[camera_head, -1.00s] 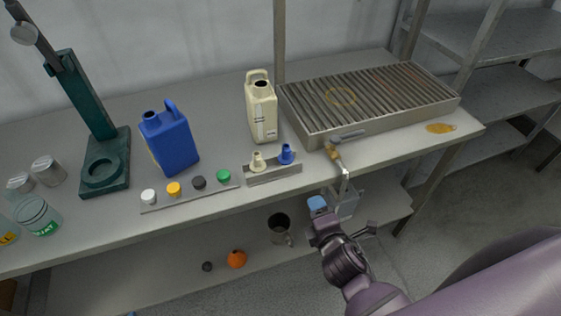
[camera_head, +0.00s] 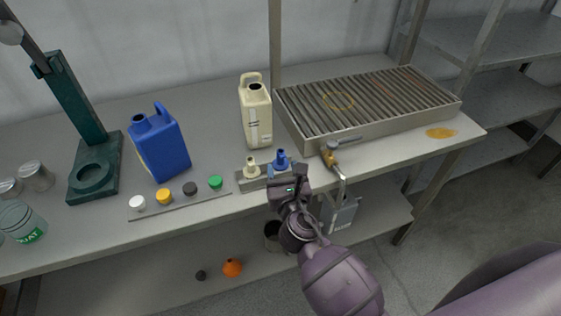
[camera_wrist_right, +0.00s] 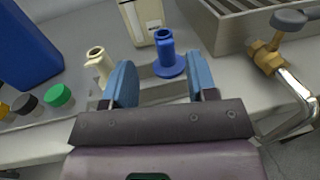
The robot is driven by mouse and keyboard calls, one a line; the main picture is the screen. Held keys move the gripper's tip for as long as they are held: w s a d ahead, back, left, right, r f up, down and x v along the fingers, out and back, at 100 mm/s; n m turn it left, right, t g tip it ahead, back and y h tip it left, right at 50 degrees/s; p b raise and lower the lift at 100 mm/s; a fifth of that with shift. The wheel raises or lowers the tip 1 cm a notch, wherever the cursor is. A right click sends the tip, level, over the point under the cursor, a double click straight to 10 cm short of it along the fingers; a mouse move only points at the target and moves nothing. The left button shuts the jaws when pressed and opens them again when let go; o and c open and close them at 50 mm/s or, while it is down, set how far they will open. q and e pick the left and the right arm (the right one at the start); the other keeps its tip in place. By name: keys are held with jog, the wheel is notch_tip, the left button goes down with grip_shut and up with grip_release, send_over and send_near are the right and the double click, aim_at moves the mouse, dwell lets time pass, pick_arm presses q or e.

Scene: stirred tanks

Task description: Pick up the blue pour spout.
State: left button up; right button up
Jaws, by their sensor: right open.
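The blue pour spout (camera_head: 281,159) stands upright in a grey holder (camera_head: 249,184) near the front edge of the bench, to the right of a cream spout (camera_head: 252,166). In the right wrist view the blue spout (camera_wrist_right: 167,56) shows its open top and wide round flange. My right gripper (camera_wrist_right: 160,82) is open, and its two blue fingers point toward the blue spout, which appears between them and just beyond their tips. In the head view my right gripper (camera_head: 284,172) is in front of the holder and hides part of it. My left gripper is not in view.
A cream jug (camera_head: 257,120) stands behind the spouts. A slatted metal tray (camera_head: 310,143) with a brass tap (camera_head: 331,158) is to the right. A blue jug (camera_head: 163,150) and a strip of coloured caps (camera_head: 216,183) are to the left.

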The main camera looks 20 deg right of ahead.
aim_at(281, 160)
jog(key=w, duration=0.3)
jog(key=w+d+f, duration=0.1)
jog(key=w, duration=0.1)
jog(key=shift+b, duration=0.3)
jog(key=shift+w+d, duration=0.1)
jog(key=shift+w, duration=0.3)
jog(key=shift+c, duration=0.3)
grip_shut()
jog(key=shift+r, duration=0.15)
